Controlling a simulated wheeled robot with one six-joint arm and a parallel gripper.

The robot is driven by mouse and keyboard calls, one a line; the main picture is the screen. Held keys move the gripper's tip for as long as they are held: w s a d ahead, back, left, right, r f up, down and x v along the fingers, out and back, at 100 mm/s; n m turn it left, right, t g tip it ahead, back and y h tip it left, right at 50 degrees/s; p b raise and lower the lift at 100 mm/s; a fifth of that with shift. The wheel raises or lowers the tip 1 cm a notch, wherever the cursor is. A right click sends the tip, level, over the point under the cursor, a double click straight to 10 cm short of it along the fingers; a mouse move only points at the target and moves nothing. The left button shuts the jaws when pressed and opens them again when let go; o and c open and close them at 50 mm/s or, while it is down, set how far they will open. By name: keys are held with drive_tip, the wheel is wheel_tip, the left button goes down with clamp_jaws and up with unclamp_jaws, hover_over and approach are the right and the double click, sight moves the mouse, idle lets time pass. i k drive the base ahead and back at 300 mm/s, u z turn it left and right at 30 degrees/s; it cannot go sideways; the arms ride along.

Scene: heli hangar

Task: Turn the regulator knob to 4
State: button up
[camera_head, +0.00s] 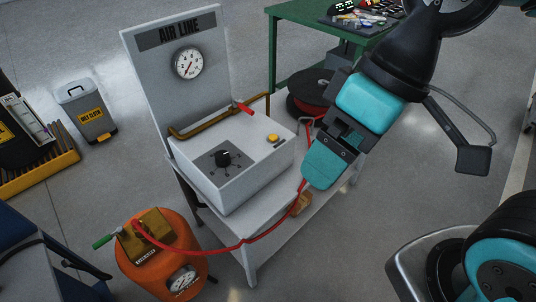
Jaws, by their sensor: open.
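The regulator knob (222,157) is a small black knob on a dark square plate with marks around it. It sits on the sloped front of a white box (262,178) on the air line stand. The numbers and the knob's pointer are too small to read. My gripper (320,175), turquoise and black, hangs at the right of the box, apart from the knob, pointing down and left. It is open, and I see nothing held in it. The gap between its fingers is hard to see from this angle.
The AIR LINE panel with a round gauge (188,62) stands behind the box. A brass pipe (190,131) with a red lever (242,107) and a yellow button (272,138) are near. A red hose (258,237) runs to an orange tank (160,258).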

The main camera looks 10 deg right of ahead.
sight(222, 157)
drive_tip(key=z, duration=1.5)
drive_tip(key=k, duration=0.95)
drive_tip(key=u, duration=1.85)
drive_tip(key=i, duration=1)
